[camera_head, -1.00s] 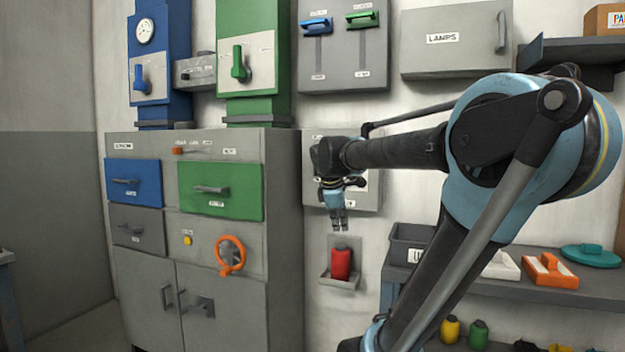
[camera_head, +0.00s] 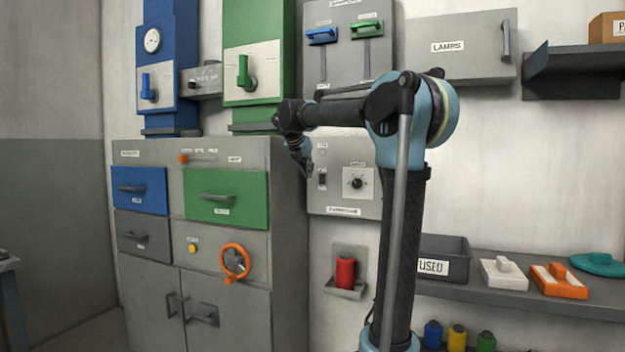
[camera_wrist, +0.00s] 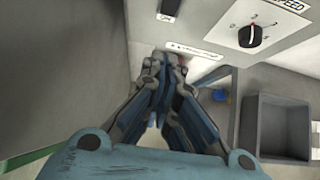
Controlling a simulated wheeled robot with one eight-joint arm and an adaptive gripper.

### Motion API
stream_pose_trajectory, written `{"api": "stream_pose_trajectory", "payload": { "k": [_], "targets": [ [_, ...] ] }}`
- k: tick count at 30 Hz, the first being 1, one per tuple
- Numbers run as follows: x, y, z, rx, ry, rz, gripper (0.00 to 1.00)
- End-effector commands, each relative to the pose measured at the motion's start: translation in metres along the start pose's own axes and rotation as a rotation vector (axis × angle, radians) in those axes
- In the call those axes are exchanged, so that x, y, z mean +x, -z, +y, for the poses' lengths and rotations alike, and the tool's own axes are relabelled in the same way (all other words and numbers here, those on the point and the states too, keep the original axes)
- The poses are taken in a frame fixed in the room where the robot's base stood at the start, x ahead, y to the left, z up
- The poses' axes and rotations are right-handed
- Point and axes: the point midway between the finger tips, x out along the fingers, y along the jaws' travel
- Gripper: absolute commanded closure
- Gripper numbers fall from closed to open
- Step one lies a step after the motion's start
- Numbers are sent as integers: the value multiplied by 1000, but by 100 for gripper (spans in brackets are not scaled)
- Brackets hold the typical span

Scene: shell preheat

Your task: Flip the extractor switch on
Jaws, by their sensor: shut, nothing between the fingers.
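A grey wall panel (camera_head: 337,200) hangs right of the tall cabinet. It carries a small black switch (camera_head: 322,181) on its left and a black dial (camera_head: 357,183) on its right. The switch's position is too small to read. My gripper (camera_head: 306,172) points down, close to the panel's left edge and left of the switch. In the wrist view the closed fingertips (camera_wrist: 163,62) are empty, near the panel's lower label (camera_wrist: 195,50). The dial (camera_wrist: 257,35) shows there under a "SPEED" label. A dark part at the top edge may be the switch (camera_wrist: 171,5).
The grey cabinet (camera_head: 287,215) stands close on the left of my gripper. A red object (camera_head: 345,272) sits in a wall holder below the panel. A "USED" bin (camera_head: 443,250) stands on the shelf to the right. A "LAMPS" box (camera_head: 460,65) hangs above right.

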Motion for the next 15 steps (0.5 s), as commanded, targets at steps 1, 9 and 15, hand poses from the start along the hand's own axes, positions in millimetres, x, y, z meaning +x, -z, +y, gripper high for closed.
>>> {"api": "stream_pose_trajectory", "payload": {
  "k": [1,9,15],
  "targets": [
    [7,0,0,2,1,0,100],
    [53,0,-1,5,2,1,100],
    [88,0,-1,6,1,1,100]
  ]
}}
